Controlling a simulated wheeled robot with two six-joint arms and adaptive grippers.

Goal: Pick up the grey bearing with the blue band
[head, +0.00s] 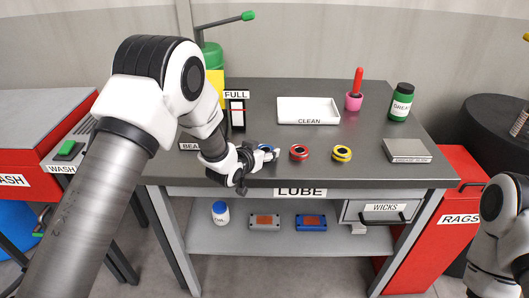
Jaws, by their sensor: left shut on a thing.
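The grey bearing with the blue band (266,148) is on or just above the dark top of the LUBE bench, mostly hidden by my left gripper. My left gripper (266,155) is shut on it, and only part of the blue band shows. I cannot tell whether the bearing touches the bench. A red-banded bearing (299,153) and a yellow-banded bearing (341,154) sit in a row to its right. My right arm shows at the right edge, but its gripper is out of view.
A white CLEAN tray (308,110) lies behind the bearings. A pink cup with a red-handled tool (354,101), a GREASE jar (401,102) and a grey labelled box (407,150) stand to the right. A FULL gauge (237,112) stands behind my left arm. The bench's front edge is close.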

